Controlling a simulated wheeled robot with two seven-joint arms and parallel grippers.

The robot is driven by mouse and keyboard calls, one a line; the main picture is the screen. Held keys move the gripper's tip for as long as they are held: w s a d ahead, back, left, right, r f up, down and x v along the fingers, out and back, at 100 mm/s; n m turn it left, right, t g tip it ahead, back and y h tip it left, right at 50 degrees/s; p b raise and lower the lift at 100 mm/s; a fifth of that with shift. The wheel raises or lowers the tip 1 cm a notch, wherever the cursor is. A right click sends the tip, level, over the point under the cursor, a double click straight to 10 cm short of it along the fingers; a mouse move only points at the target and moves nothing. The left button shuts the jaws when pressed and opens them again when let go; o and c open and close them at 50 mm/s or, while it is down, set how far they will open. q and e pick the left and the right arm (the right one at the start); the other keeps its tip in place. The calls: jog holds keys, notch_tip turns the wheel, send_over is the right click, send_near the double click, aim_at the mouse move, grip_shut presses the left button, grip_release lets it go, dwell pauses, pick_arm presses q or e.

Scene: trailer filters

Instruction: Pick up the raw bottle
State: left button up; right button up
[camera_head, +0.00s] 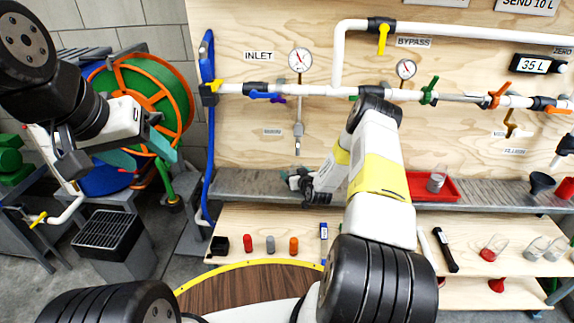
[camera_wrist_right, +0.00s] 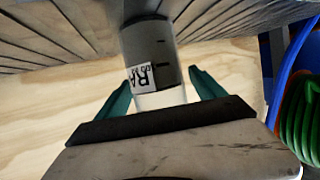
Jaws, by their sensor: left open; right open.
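The raw bottle (camera_wrist_right: 150,45) shows in the right wrist view as a grey see-through cylinder with a white label whose visible letters begin "RA". My right gripper (camera_wrist_right: 158,80) is open, with one teal finger on each side of the bottle's near end. Gaps show between fingers and bottle. In the head view my right arm reaches to the grey shelf (camera_head: 260,183), and the bottle cannot be made out there. My left gripper (camera_head: 146,155) is open and empty, raised at the left in front of the hose reel.
A red tray (camera_head: 453,193) with a clear glass (camera_head: 437,182) stands on the shelf right of my right arm. Pipes and valves run along the wooden wall above. Small red, grey and orange pieces (camera_head: 270,245) and several glasses lie on the lower board.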

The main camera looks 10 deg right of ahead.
jog(key=shift+w+f, duration=0.15)
jog(key=shift+w, duration=0.1)
grip_shut()
